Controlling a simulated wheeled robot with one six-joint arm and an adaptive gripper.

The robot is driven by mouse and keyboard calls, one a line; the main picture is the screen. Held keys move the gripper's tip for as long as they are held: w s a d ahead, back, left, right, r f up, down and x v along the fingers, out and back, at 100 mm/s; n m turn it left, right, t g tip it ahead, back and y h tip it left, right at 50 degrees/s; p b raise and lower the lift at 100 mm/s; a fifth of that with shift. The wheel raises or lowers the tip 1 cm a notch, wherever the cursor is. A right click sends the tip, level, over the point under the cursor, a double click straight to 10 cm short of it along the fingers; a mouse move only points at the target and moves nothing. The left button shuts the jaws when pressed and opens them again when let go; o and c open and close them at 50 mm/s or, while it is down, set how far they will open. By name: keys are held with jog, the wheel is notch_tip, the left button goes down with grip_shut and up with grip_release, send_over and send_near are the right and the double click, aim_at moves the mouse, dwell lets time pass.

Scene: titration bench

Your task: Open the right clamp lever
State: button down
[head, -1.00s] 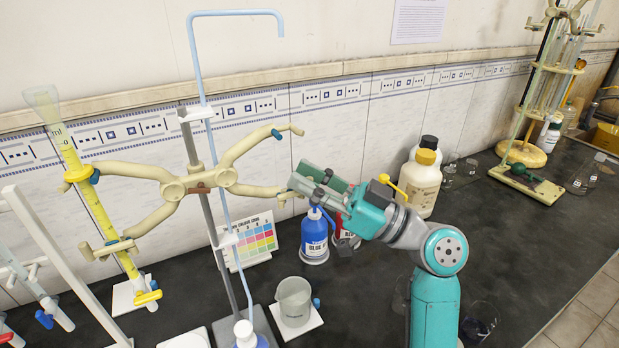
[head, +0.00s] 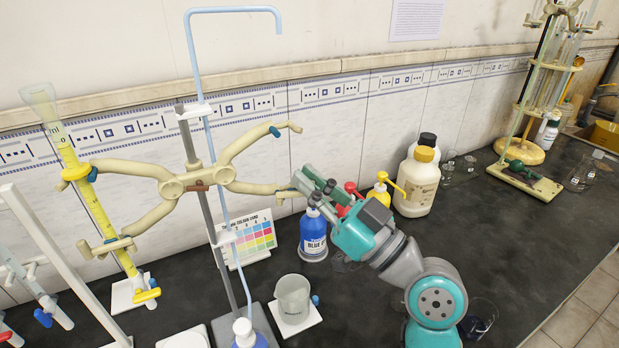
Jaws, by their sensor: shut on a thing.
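A beige double burette clamp (head: 172,188) sits on a grey stand rod (head: 188,145). Its right side has two arms: an upper one (head: 245,143) with a blue tip, reaching up to the right, and a lower lever (head: 255,188) reaching right. My gripper (head: 298,188) is at the outer end of this lower right lever and is shut on it. The fingers hide the lever's tip. The left side of the clamp holds a tilted burette (head: 90,200) with yellow contents.
A blue bottle (head: 314,236) stands below my gripper, with red-topped and yellow-topped pump bottles close behind my wrist. A beaker (head: 292,294) on a white tile, a colour chart (head: 254,237) and a large white bottle (head: 416,183) stand nearby.

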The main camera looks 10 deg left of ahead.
jog(key=shift+s+a+m+t+h, duration=0.3)
jog(key=shift+s+m+t+h, duration=0.45)
jog(key=shift+m+t+h, duration=1.9)
jog(key=shift+s+a+m+t+h, duration=0.25)
jog(key=shift+s+m+t+h, duration=0.9)
jog(key=shift+h, duration=2.95)
jog(key=shift+s+a+m+t+h, duration=0.35)
jog(key=shift+m+t+h, duration=1.15)
jog(key=shift+m+h, duration=1.35)
jog(key=shift+s+n+h, duration=0.15)
jog(key=shift+n+h, duration=0.1)
jog(key=shift+h, duration=0.85)
jog(key=c, duration=1.2)
grip_release()
jog(key=v, duration=1.2)
